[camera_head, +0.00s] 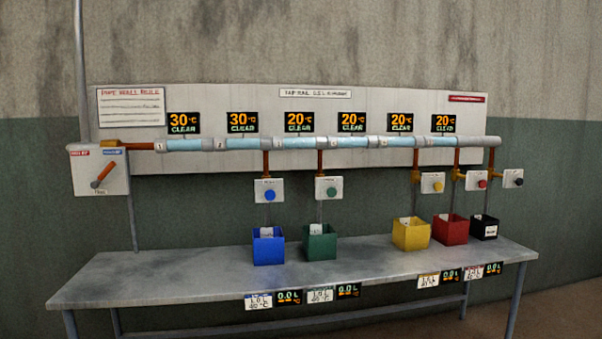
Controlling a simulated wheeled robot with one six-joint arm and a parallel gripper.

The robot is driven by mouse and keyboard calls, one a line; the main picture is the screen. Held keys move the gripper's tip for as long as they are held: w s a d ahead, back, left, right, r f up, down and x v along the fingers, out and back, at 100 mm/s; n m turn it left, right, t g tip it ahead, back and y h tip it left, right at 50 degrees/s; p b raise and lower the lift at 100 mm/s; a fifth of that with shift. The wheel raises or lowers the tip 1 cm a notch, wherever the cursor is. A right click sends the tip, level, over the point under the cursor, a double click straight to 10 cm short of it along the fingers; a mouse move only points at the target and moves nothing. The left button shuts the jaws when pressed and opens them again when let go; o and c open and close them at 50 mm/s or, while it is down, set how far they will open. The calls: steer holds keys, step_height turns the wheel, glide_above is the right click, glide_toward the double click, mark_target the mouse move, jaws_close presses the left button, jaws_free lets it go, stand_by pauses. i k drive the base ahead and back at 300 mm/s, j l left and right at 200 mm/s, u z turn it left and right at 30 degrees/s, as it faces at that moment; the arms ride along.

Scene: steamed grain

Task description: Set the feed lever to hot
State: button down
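The feed lever (104,173) is on a white box (101,184) at the far left of the panel. The lever's upper end leans toward the blue label's side; the label text is too small to read surely. My gripper is not in view.
A pipe (310,143) runs right from the box, under several displays reading 30 or 20 °C and CLEAR. Below it are valve boxes with coloured knobs. Blue (268,247), green (320,244), yellow (411,235), red (450,231) and black (484,228) bins stand on the grey table (165,276).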

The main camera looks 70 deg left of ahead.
mark_target(94, 184)
steer(key=j+u, duration=0.15)
steer(key=u, duration=1)
steer(key=j+u, duration=0.2)
steer(key=j, duration=0.25)
steer(key=i+j+u, duration=0.2)
steer(key=j, duration=0.25)
steer(key=j+u, duration=0.2)
steer(key=j, duration=0.25)
steer(key=i+j+u, duration=0.2)
steer(key=j, duration=0.2)
steer(key=j+u, duration=0.2)
steer(key=j, duration=0.25)
steer(key=i+j+u, duration=0.2)
steer(key=j, duration=0.15)
steer(key=i+j, duration=0.15)
steer(key=j, duration=0.2)
